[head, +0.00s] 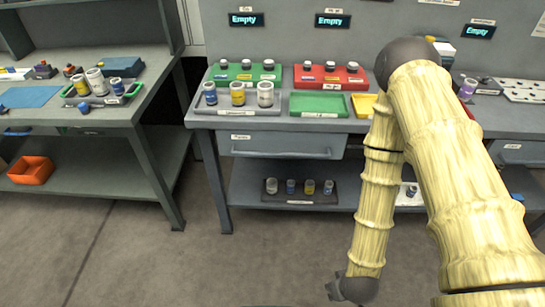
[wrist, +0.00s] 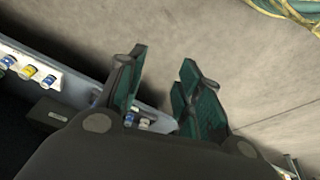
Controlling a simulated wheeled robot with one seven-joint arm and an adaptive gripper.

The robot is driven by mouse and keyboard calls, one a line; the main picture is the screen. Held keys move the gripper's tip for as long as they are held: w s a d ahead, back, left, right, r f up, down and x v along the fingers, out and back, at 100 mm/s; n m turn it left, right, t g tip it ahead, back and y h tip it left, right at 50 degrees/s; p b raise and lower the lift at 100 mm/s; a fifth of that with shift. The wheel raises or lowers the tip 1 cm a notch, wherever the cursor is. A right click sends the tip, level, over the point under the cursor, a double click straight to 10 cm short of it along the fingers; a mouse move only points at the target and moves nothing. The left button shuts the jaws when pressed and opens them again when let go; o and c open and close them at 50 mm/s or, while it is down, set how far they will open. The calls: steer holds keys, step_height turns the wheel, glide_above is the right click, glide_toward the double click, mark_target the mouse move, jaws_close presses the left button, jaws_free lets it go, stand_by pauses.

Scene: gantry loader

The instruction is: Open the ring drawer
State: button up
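A grey drawer (head: 283,146) with a long bar handle sits under the middle workbench top in the head view and looks shut. Its small label is too small to read. Another drawer front (head: 512,153) shows at the far right, partly behind my arm. I cannot tell from the labels which is the ring drawer. My gripper (head: 338,290) hangs low in front of the bench, well apart from both drawers, near the bottom edge. In the wrist view the two green-padded fingers (wrist: 164,62) stand apart with nothing held between them.
The middle bench top carries a tray of jars (head: 222,112), a green tray (head: 319,104) and a red block (head: 329,78). A lower shelf holds a dark tray (head: 325,197) with several small jars. A left bench (head: 110,125) stands beside it. The floor (head: 200,265) in front is clear.

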steer(key=w+a+r+n+t+b, duration=0.1)
steer(key=w+a+n+t, duration=0.25)
steer(key=w, duration=0.55)
steer(key=n+t+b, duration=0.4)
steer(key=n+t, duration=0.5)
steer(key=n, duration=0.2)
glide_toward(281, 155)
steer(key=p+x, duration=0.1)
steer(key=x, duration=0.9)
steer(key=shift+w+f, duration=0.2)
steer(key=shift+w, duration=0.15)
jaws_close()
